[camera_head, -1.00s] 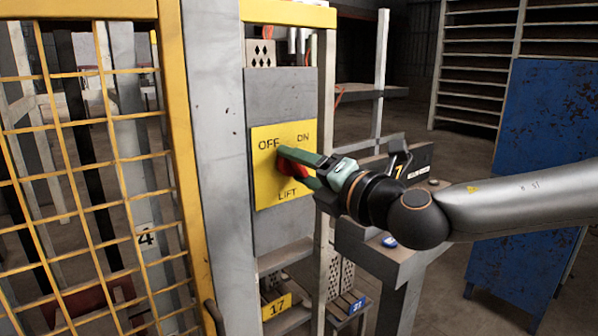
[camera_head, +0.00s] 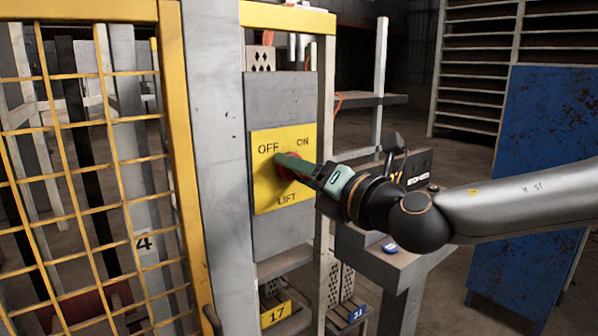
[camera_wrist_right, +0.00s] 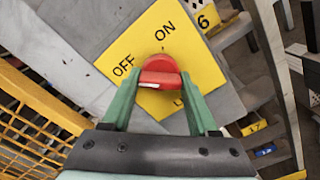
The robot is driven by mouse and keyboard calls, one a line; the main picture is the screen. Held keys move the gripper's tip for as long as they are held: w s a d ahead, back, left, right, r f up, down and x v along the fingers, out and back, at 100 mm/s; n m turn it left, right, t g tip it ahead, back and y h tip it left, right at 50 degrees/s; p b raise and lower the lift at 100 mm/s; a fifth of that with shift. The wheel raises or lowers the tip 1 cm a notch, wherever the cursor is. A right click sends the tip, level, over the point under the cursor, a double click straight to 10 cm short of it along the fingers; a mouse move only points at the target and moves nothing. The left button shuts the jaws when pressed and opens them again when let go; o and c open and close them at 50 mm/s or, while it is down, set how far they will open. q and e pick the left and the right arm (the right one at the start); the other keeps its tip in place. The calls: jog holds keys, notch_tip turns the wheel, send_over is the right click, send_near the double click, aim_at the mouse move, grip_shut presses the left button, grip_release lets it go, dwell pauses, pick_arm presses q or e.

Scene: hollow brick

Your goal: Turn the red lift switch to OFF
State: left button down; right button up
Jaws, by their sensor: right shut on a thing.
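The yellow LIFT plate (camera_head: 266,196) is on a grey panel, with OFF at upper left and ON at upper right. The red lift switch (camera_head: 284,174) sits in its middle, mostly hidden by my right gripper (camera_head: 290,166). In the right wrist view, the red switch (camera_wrist_right: 160,66) shows between the green fingers of my right gripper (camera_wrist_right: 162,82), which are shut on its raised handle. A white mark shows on the handle; I cannot tell which word it points to. The plate (camera_wrist_right: 200,66) looks tilted there. My left gripper is not in view.
A yellow mesh gate (camera_head: 172,120) and a grey post (camera_head: 215,160) stand left of the panel. A blue cabinet (camera_head: 545,130) stands at the right.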

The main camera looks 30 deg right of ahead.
jog(key=o, duration=1.4)
jog(key=shift+s, duration=0.15)
pick_arm(q)
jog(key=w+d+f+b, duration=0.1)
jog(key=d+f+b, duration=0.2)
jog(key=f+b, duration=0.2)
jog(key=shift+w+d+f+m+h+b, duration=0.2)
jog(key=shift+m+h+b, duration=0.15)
jog(key=shift+b, duration=1.5)
pick_arm(e)
jog(key=shift+s+d, duration=0.15)
jog(key=shift+s, duration=1.9)
jog(key=shift+s+d, duration=0.2)
jog(key=shift+s, duration=1.8)
jog(key=shift+s+d, duration=0.15)
jog(key=shift+s, duration=1.9)
